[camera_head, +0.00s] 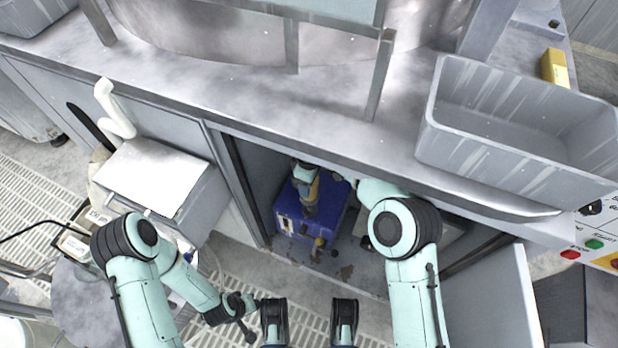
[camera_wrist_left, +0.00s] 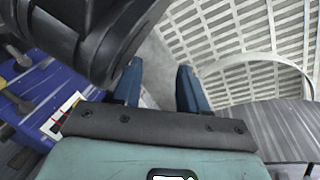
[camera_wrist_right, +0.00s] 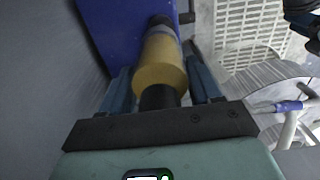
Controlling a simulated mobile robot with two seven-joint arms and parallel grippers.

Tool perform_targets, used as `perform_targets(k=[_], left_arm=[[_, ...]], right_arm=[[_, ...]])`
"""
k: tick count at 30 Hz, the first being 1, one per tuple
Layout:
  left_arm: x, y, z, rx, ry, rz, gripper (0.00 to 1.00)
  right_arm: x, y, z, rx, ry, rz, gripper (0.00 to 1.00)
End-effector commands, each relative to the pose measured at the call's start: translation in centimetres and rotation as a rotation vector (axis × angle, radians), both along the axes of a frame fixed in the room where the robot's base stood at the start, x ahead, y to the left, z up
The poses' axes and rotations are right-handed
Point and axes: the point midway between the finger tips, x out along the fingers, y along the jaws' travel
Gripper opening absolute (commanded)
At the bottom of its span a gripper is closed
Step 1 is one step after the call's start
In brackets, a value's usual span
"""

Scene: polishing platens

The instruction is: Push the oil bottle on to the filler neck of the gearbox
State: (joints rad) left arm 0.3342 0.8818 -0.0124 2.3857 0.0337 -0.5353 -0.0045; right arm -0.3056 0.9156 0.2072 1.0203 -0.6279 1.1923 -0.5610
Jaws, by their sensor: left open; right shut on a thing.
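The blue gearbox (camera_head: 322,214) stands on the floor of the open cabinet under the counter. The oil bottle (camera_wrist_right: 160,68), yellow with a dark base, is between the fingers of my right gripper (camera_wrist_right: 165,85), which is shut on it. Its far end points at a dark neck on the blue gearbox (camera_wrist_right: 118,35); I cannot tell how far it is seated. In the head view my right gripper (camera_head: 306,178) is above the gearbox, partly hidden by the arm. My left gripper (camera_wrist_left: 157,85) is open and empty, outside the cabinet, with the gearbox (camera_wrist_left: 48,92) to its left.
The counter edge (camera_head: 300,125) overhangs the cabinet closely above the right arm. A cabinet door (camera_head: 492,300) stands open at the right. A grey bin (camera_head: 520,150) sits on the counter. A white-topped box (camera_head: 152,172) stands left of the opening. Floor grating lies in front.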

Motion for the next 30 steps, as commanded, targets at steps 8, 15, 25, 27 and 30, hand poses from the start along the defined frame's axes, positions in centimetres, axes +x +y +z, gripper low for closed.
perform_targets(k=[8, 15, 25, 27, 30], left_arm=[[-1.7, 0.3, -1.5, -0.003, 0.059, 0.005, 0.43], [-2.0, 0.3, -1.7, -0.003, 0.069, 0.006, 0.43], [-2.0, 0.3, -1.7, -0.004, 0.068, 0.005, 0.43], [-2.0, 0.3, -1.7, -0.004, 0.068, 0.005, 0.43], [-2.0, 0.3, -1.6, -0.004, 0.068, 0.005, 0.43]], right_arm=[[0.0, 0.0, -2.5, -0.001, 0.004, 0.000, 0.17], [-0.1, -0.1, -2.8, -0.001, 0.004, 0.000, 0.17], [-0.1, -0.1, -2.8, -0.002, 0.005, 0.000, 0.17], [-0.1, -0.1, -2.8, -0.002, 0.005, 0.000, 0.17], [-0.1, -0.2, -2.8, -0.003, 0.005, 0.000, 0.17]])
